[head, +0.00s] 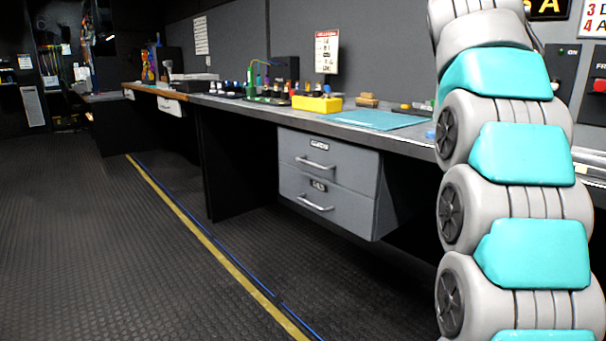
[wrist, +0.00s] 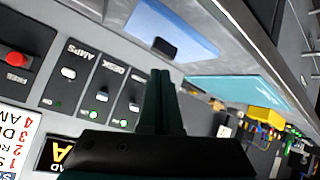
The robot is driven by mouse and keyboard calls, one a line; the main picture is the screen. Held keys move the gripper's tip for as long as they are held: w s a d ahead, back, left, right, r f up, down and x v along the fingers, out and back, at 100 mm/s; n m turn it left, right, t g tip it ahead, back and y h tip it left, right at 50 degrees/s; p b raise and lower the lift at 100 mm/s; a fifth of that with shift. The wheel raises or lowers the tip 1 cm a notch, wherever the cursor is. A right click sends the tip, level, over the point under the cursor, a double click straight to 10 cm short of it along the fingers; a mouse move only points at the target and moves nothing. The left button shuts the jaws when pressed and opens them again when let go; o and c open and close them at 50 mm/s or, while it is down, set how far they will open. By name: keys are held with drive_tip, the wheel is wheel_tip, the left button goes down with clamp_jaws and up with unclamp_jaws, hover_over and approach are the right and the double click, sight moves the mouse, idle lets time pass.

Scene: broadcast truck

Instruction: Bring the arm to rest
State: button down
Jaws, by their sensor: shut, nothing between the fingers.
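My arm stands along the right side of the head view, a column of grey joints with teal covers. My gripper is outside the head view. In the wrist view my gripper (wrist: 161,75) is shut, its dark fingers together and empty. It is in front of a grey switch panel (wrist: 78,95) with labelled toggles; I cannot tell how far off the panel is. Nothing appears to touch the fingers.
A long workbench (head: 408,134) runs along the wall, with a teal mat (head: 378,120), a yellow bin (head: 316,104) and a drawer unit (head: 327,180). A red button (wrist: 17,58) is on the panel. The ribbed floor (head: 110,240) at left is clear.

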drive_tip(key=s+a+f+n+g+y+p, duration=0.1)
drive_tip(key=s+a+f+g+y, duration=0.1)
drive_tip(key=s+a+f, duration=0.5)
drive_tip(key=s+a+f+n+g+y+p, duration=0.2)
drive_tip(key=s+a+f+g, duration=0.15)
drive_tip(key=s+f, duration=0.65)
drive_tip(key=s+a+f+g+y+p, duration=0.1)
drive_tip(key=s+a+f, duration=0.3)
drive_tip(key=s+f, duration=0.6)
drive_tip(key=s+a+f+g+y+p, duration=0.1)
drive_tip(key=s+a+f+g, duration=0.3)
drive_tip(key=s+f, duration=0.7)
drive_tip(key=s+a, duration=0.1)
drive_tip(key=s, duration=0.6)
drive_tip(key=shift+s, duration=0.35)
